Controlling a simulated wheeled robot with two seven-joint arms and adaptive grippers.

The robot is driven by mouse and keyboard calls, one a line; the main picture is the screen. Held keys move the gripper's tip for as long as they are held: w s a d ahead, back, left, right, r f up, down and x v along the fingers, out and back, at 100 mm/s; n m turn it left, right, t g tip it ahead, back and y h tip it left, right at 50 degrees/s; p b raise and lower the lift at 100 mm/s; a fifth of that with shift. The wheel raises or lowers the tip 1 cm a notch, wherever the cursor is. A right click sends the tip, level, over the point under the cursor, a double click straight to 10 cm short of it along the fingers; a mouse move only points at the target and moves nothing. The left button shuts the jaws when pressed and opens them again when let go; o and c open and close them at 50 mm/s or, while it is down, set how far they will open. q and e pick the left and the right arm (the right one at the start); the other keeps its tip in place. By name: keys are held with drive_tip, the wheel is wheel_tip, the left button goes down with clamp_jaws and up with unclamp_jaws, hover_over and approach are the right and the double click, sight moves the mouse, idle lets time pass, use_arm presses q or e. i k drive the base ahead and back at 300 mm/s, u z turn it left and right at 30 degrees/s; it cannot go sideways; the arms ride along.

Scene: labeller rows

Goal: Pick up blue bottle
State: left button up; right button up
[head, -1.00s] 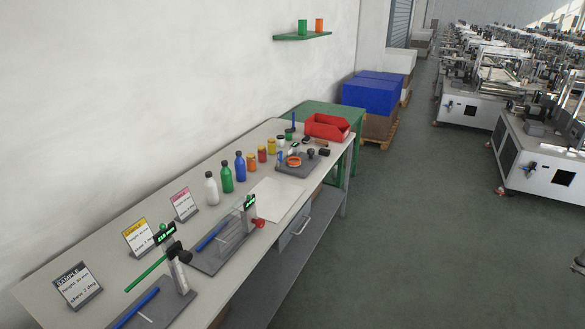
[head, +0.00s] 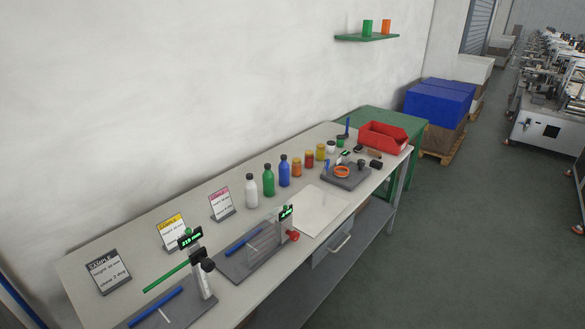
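The blue bottle (head: 284,172) stands upright on the long workbench (head: 229,213), with a dark cap. It is at the right end of a row of three bottles. The green bottle (head: 268,181) is just left of it, and the white bottle (head: 251,192) is left of that. An orange jar (head: 296,168) stands close to its right. Neither of my grippers shows in the head view.
More small jars (head: 309,159), a red bin (head: 383,138) and a grey fixture with an orange ring (head: 342,172) stand farther right. Two measuring stands with digital displays (head: 190,238) and sample cards (head: 109,271) are at left. Open floor (head: 440,240) lies right of the bench.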

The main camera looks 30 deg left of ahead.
sight(283, 167)
drive_tip(key=i, duration=1.95)
